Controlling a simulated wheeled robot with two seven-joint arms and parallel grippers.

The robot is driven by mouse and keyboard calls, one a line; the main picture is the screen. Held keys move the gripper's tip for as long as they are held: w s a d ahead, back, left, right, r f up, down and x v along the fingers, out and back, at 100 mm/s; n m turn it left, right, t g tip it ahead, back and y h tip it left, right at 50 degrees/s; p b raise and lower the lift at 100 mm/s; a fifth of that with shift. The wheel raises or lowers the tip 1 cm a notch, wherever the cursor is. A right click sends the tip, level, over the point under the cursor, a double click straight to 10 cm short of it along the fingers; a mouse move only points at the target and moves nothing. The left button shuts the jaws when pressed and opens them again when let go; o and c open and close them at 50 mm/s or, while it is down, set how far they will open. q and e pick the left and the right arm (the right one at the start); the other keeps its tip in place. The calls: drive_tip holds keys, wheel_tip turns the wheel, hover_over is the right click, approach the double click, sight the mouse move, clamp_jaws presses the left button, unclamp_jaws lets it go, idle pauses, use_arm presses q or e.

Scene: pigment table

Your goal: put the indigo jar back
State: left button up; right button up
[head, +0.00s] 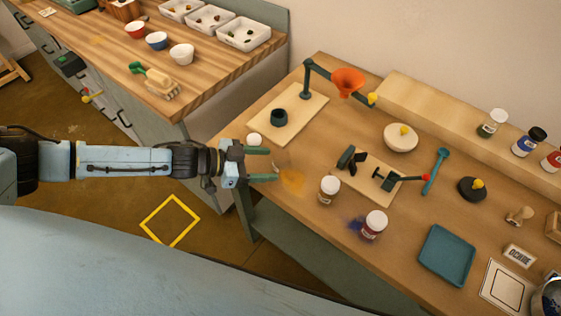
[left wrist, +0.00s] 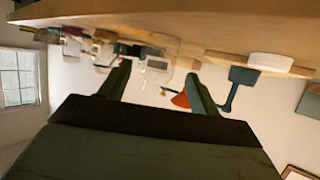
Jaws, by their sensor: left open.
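My left gripper (head: 260,164) is open at the table's left edge, its fingers pointing right. A faint clear glass thing (head: 281,160) stands just beyond the fingertips. In the left wrist view, a clear thing (left wrist: 157,68) shows between the spread fingers (left wrist: 160,85), apart from them as far as I can tell. A white-lidded jar (head: 374,224) with dark purplish contents stands near the front edge beside a purple-blue stain; it may be the indigo jar. A second white-lidded jar (head: 329,190) with a brownish look stands behind it. A dark-lidded blue jar (head: 529,142) stands on the raised shelf.
A white round thing (head: 254,139) sits close to my upper finger. A stand with an orange funnel (head: 348,81) rises behind. A small clamp board (head: 367,178), a teal tray (head: 447,255) and a black weight (head: 472,189) occupy the table. An orange powder stain (head: 292,180) lies near my gripper.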

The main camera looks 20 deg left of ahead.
use_arm(q)
drive_tip(key=v, duration=0.5)
